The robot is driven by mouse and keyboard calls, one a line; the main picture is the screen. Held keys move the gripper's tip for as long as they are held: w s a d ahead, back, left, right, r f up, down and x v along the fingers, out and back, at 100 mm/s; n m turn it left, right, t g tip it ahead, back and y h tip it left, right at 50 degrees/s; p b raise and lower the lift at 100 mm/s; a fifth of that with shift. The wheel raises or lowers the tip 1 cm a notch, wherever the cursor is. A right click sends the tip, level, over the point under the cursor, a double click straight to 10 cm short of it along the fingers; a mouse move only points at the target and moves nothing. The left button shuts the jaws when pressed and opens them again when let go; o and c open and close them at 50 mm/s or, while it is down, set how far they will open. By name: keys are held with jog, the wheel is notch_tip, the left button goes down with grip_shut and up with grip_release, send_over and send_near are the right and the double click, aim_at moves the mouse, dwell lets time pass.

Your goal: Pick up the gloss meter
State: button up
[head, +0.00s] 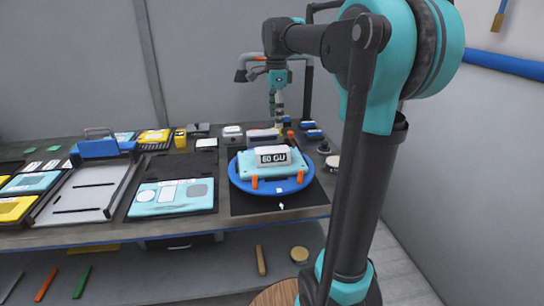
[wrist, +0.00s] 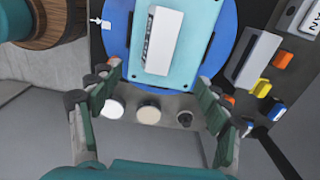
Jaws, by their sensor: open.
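No gloss meter is named by a label I can read. A pale block marked "60 GU" (head: 273,157) lies on a teal panel (head: 245,170), which rests on a blue round turntable (head: 236,186); this may be the gloss meter. In the wrist view the pale block (wrist: 163,40) is at the top centre on the teal panel (wrist: 186,72). My gripper (head: 279,106) is above the back of the bench, behind the turntable in the head view. In the wrist view my gripper (wrist: 159,79) has its fingers wide apart with nothing between them.
A grey box (head: 262,136) stands behind the turntable; a similar box shows in the wrist view (wrist: 255,55). Small discs (wrist: 148,112) and a dark knob (wrist: 185,118) sit near my fingers. A grey tray (head: 84,192) and a teal panel (head: 172,196) lie to the left.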

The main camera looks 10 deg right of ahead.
aim_at(274, 150)
notch_tip(274, 150, down, 9)
jog(key=shift+r, duration=0.2)
jog(key=shift+s+a+f, duration=0.15)
jog(key=shift+a+f, duration=0.05)
jog(key=shift+f, duration=1.2)
jog(key=shift+s+a+f, duration=0.15)
jog(key=shift+f, duration=1.2)
jog(key=shift+c, duration=0.4)
jog(key=c, duration=1.6)
jog(key=shift+c, duration=0.2)
jog(key=shift+r, duration=0.15)
